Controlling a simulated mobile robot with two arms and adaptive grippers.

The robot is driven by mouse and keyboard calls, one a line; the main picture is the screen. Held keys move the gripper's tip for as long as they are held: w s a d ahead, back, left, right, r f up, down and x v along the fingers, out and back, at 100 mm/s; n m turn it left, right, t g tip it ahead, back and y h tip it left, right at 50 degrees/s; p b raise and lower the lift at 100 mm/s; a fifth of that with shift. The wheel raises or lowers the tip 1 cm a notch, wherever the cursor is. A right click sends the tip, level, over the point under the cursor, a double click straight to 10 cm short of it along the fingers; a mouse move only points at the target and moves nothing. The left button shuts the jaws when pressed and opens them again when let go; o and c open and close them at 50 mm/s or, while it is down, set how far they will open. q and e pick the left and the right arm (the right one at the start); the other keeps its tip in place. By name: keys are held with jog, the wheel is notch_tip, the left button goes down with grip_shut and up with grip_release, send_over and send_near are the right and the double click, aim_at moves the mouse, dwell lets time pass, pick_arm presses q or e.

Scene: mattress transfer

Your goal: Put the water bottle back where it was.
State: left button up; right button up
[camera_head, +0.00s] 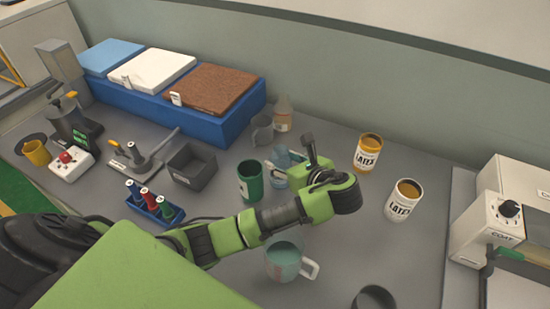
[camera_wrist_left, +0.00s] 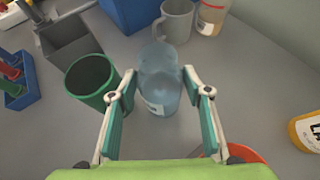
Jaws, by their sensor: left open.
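The water bottle (camera_wrist_left: 160,88) is a translucent blue vessel with a white label, standing on the grey worktop. It also shows in the head view (camera_head: 281,160), partly covered by my left gripper. My left gripper (camera_head: 297,172) is open, low over the middle of the worktop. In the left wrist view its two fingertips (camera_wrist_left: 159,76) lie on either side of the bottle, with clear gaps, and nothing is gripped. Whether the bottle is fully between the fingers in depth is hard to tell. My right gripper is not in view.
A green cup (camera_head: 250,182) stands close left of the bottle. A grey mug (camera_head: 262,131) and an amber bottle (camera_head: 283,115) are behind. Two latex cans (camera_head: 367,153) (camera_head: 403,202) stand to the right, a teal mug (camera_head: 283,263) in front. A grey bin (camera_head: 192,167) is left.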

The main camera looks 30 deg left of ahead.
pick_arm(q)
jog(key=shift+v, duration=1.65)
jog(key=shift+r, duration=0.1)
